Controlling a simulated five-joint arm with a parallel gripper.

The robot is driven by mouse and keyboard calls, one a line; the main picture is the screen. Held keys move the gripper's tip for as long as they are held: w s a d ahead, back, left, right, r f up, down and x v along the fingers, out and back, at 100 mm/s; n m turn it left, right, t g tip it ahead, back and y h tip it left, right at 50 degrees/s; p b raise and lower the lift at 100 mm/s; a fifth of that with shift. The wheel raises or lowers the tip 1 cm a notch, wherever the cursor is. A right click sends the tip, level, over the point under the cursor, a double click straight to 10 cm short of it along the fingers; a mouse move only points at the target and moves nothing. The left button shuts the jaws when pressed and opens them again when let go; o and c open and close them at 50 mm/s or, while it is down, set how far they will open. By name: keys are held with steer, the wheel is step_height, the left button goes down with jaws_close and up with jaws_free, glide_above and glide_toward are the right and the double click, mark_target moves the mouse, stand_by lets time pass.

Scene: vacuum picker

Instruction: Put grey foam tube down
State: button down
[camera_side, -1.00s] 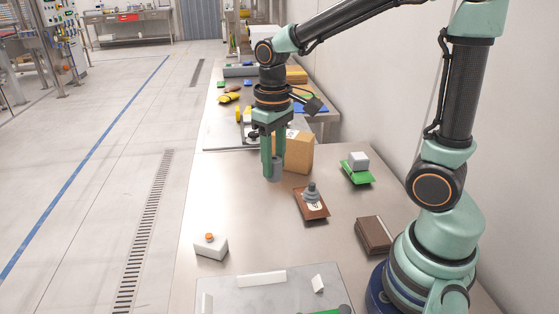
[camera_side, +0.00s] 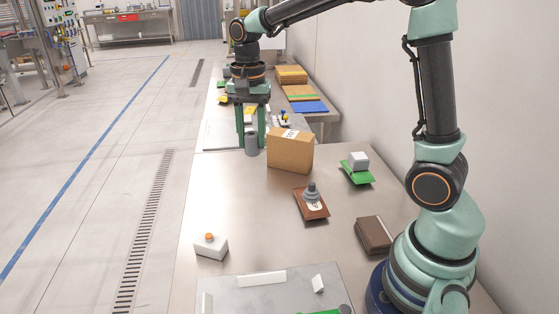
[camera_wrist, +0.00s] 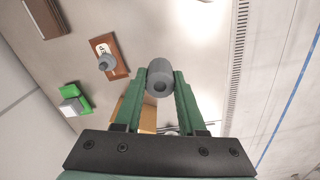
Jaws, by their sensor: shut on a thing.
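The grey foam tube (camera_side: 251,145) is held upright between the fingertips of my gripper (camera_side: 251,137). It is just left of the cardboard box in the side view, near the far end of the metal table. In the wrist view the tube (camera_wrist: 160,80) shows end-on with its dark hole, with a green finger of my gripper (camera_wrist: 160,90) on each side. My gripper is shut on it. Whether the tube's lower end touches the table cannot be told.
A cardboard box (camera_side: 290,152) stands right of the tube. A brown pouch with a grey suction cup (camera_side: 311,203) and a green packet with a grey block (camera_side: 357,171) lie nearer. A white button box (camera_side: 210,247) is at the left edge. The middle of the table (camera_side: 245,205) is clear.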

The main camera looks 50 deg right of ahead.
steer(key=m, duration=0.1)
steer(key=w+m, duration=0.2)
steer(key=m, duration=0.1)
steer(key=shift+w+d+r, duration=0.1)
steer(key=shift+d+r, duration=0.2)
steer(key=shift+d, duration=0.05)
glide_above(252, 212)
step_height(252, 212, down, 20)
steer(key=shift+r, duration=0.2)
steer(key=shift+f, duration=0.15)
stand_by(0.3)
steer(key=shift+c, duration=2.4)
jaws_free()
